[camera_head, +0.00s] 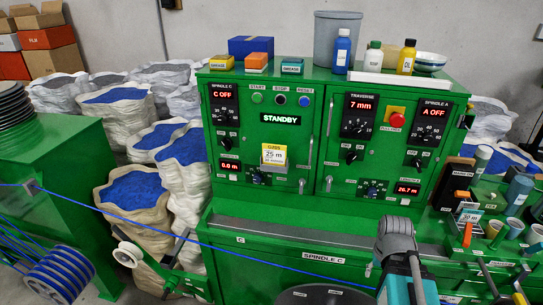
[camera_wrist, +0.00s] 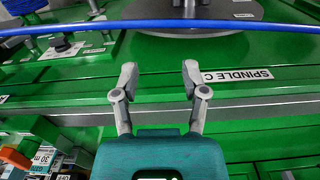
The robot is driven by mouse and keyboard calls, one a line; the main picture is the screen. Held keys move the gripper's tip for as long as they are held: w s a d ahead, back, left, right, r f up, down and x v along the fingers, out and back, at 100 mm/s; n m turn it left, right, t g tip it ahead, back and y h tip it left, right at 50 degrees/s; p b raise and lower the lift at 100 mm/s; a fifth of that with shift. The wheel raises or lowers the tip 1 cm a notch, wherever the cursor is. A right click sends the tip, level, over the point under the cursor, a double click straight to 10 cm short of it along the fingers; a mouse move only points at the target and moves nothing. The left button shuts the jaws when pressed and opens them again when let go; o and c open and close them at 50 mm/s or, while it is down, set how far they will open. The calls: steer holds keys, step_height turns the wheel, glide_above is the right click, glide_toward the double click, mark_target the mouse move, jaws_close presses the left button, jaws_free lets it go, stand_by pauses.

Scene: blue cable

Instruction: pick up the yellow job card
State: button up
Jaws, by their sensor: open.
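The yellow job card (camera_head: 273,154), marked 25 m, stands upright in a small holder on the front of the green machine cabinet, below the STANDBY display. It does not show in the wrist view. My gripper (camera_wrist: 158,80) is open and empty in the wrist view, its two grey fingers apart over the green machine front near the SPINDLE C label. In the head view my arm is at the lower right, below and to the right of the card, and the fingertips are hard to make out.
A blue cable (camera_head: 200,243) runs across the front; it also crosses the wrist view (camera_wrist: 220,25). Knobs and buttons surround the card. Bottles (camera_head: 406,58) and boxes (camera_head: 250,47) stand on the cabinet top. Another card (camera_head: 468,215), marked 30 m, stands among cups at the right.

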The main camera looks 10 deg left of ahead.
steer(key=shift+d, duration=0.35)
steer(key=shift+w+r, duration=0.1)
steer(key=w+a+r+m+t+y+p, duration=0.1)
steer(key=w+a+r+m+y+p, duration=0.5)
steer(key=w+a+r+m+p, duration=0.3)
steer(key=w+a+r+m+t+y+p, duration=0.1)
steer(key=w+a+r+m+y+p, duration=0.5)
steer(key=a+r, duration=0.9)
steer(key=w+r+m+p, duration=0.3)
steer(key=w+r+m, duration=0.1)
steer(key=w, duration=0.1)
steer(key=shift+w+a+m+p, duration=0.2)
steer(key=shift+w+m+p, duration=0.1)
steer(key=shift+w+m, duration=0.1)
